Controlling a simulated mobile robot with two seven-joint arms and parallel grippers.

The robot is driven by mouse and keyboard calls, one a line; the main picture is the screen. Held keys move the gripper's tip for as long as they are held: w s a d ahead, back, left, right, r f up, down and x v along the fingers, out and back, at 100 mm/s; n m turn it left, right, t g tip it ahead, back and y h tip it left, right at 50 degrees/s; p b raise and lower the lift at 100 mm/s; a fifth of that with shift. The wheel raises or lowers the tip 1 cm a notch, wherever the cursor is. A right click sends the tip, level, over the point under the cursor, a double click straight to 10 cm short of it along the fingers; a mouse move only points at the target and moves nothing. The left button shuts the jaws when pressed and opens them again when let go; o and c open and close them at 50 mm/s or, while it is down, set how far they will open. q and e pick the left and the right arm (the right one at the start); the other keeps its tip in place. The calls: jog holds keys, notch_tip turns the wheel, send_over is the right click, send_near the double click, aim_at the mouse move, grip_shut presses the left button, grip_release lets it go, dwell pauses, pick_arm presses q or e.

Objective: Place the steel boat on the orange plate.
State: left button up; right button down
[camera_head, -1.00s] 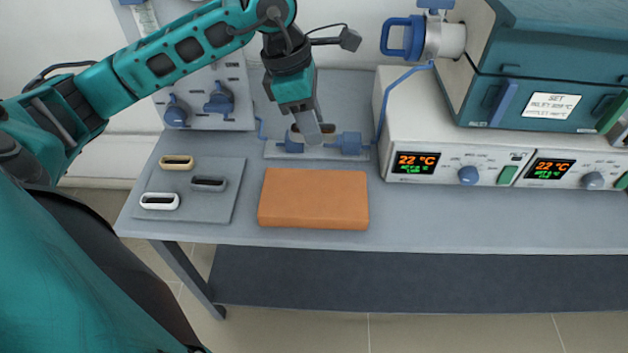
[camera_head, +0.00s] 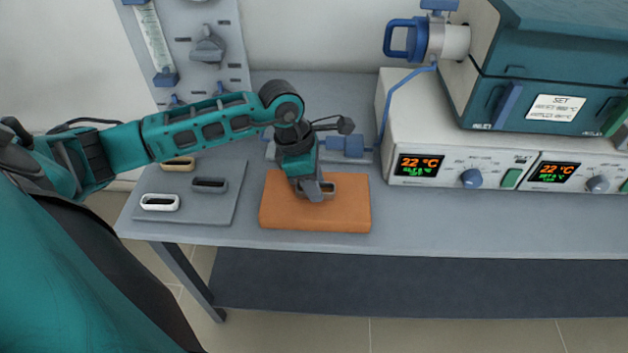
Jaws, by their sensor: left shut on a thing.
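The orange plate (camera_head: 285,215) is a thick block lying on the table in front of the blue fittings. My left gripper (camera_head: 316,192) points down over its upper middle. It is shut on a small grey-brown oval boat with a dark hollow, which I take for the steel boat (camera_head: 332,189). The fingers partly hide the boat. It appears low over or touching the plate; I cannot tell which. My right gripper is not in view.
A grey tray (camera_head: 216,214) at left holds a cream boat (camera_head: 178,164), a dark grey boat (camera_head: 209,185) and a white boat (camera_head: 159,202). Furnace controllers (camera_head: 440,178) stand at right. Blue fittings (camera_head: 347,146) lie behind the plate.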

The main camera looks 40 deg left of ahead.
pick_arm(q)
jog(key=o, duration=0.6)
jog(key=shift+f, duration=0.1)
jog(key=o, duration=0.5)
jog(key=shift+c, duration=0.2)
jog(key=shift+r, duration=0.3)
jog(key=v, duration=1.1)
jog(key=shift+r, duration=0.4)
jog(key=shift+s, duration=0.15)
